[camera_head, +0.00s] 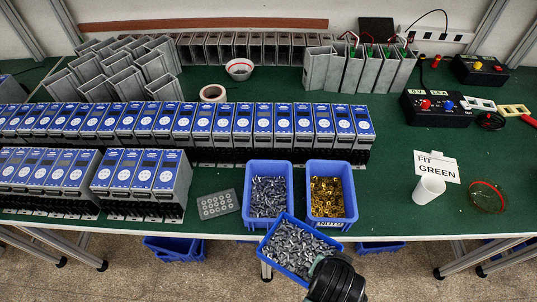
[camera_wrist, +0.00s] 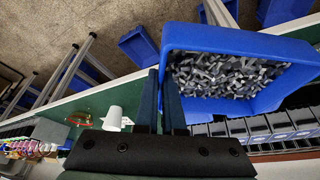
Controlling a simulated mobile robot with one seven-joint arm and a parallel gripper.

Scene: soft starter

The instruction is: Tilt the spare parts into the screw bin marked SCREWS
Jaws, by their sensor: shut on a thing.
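My gripper (camera_head: 322,264) is shut on the near right rim of a blue bin (camera_head: 272,262) full of silver screws (camera_head: 292,246). The bin is held at the table's front edge, turned askew. In the wrist view my gripper (camera_wrist: 161,85) has its fingers at the side of the held bin (camera_wrist: 240,38), whose grey pieces (camera_wrist: 225,75) are still inside. On the table, a blue bin (camera_head: 247,180) holds silver screws, its front hidden by the held bin. Beside it, another blue bin (camera_head: 350,183) holds brass nuts, and its front label reads NUTS.
A grey plate with holes (camera_head: 218,204) lies left of the bins. Rows of blue-fronted soft starters (camera_head: 225,122) stand behind. A white cup (camera_head: 429,188) and a FIT GREEN card (camera_head: 437,165) are at right. Blue crates (camera_head: 175,249) sit below the table.

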